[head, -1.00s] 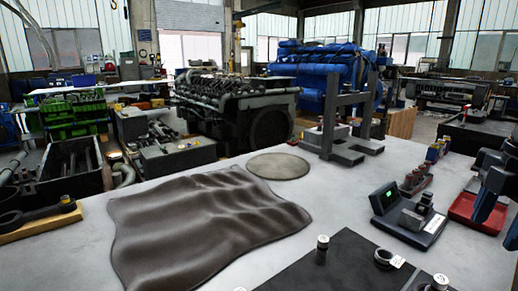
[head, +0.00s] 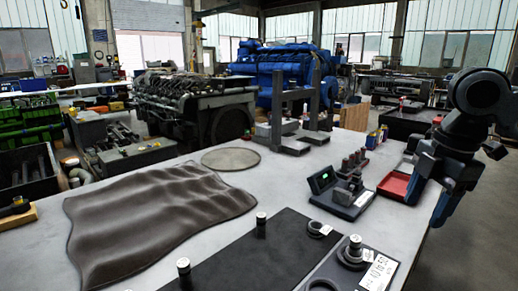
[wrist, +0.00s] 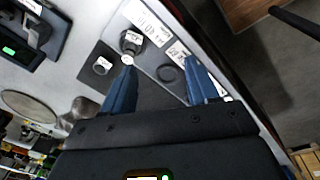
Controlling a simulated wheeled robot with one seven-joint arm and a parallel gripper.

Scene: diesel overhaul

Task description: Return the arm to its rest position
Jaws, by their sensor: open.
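My gripper (head: 430,196) hangs at the right of the head view, with blue fingers pointing down, beside the table's right edge. In the wrist view my gripper (wrist: 160,72) shows two blue fingers spread apart with nothing between them. The black mat, with a dark ring and labelled parts, lies below and beyond the fingertips there. My dark arm (head: 480,95) is bent above the gripper.
The grey table (head: 185,150) bears a crumpled brown cloth (head: 150,220), a round disc (head: 231,159), a device with a green screen (head: 322,180), a red tray (head: 393,185) and a black mat (head: 235,250) with cylindrical parts. Open floor lies to the right.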

